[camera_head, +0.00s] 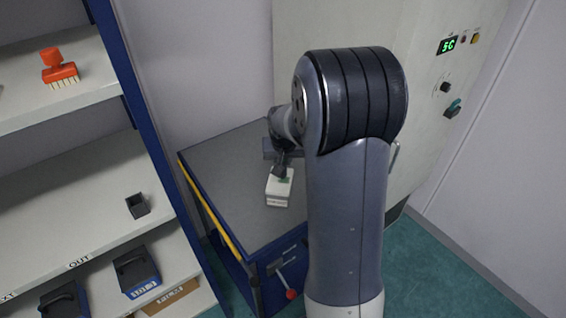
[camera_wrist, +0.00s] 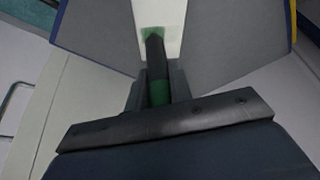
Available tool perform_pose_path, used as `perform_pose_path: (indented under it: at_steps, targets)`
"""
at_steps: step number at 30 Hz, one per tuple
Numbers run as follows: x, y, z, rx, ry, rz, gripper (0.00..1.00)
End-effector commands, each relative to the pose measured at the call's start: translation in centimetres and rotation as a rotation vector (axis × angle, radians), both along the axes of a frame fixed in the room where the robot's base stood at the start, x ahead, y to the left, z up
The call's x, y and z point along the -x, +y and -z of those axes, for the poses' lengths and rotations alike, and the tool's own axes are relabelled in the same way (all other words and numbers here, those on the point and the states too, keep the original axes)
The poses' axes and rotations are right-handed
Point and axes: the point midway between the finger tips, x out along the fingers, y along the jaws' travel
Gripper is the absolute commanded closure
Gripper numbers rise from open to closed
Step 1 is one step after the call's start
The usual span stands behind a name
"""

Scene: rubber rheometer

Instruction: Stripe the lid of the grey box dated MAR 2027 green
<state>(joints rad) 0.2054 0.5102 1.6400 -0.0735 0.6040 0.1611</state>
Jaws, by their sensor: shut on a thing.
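A small pale grey box (camera_head: 278,188) stands on the grey top of a blue bench. A patch of green shows on its lid. The label on its front face is too small to read. My gripper (camera_head: 281,166) is over the lid, shut on a dark marker with a green band (camera_wrist: 156,70). In the wrist view the marker's far end meets or overlaps the green patch on the pale box (camera_wrist: 168,14); I cannot tell for sure whether the tip touches. My arm hides part of the bench to the right of the box.
The bench top (camera_head: 225,165) is clear left of the box. A shelf rack on the left holds an orange brush (camera_head: 60,69), a small dark open holder (camera_head: 137,205) and dark bins (camera_head: 136,271). A large cabinet (camera_head: 440,90) with a green display stands behind my arm.

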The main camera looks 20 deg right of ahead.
Motion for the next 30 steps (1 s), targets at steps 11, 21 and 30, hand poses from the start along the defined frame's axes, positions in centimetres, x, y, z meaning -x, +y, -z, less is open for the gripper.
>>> perform_pose_path:
  at_steps: [11, 21, 30]
  targets:
    - [0.0, 0.1, -3.9, 0.001, -0.002, -0.003, 1.00]
    - [0.1, 0.2, -5.2, 0.000, -0.001, -0.004, 1.00]
    - [0.1, 0.2, -5.1, 0.000, -0.002, -0.004, 1.00]
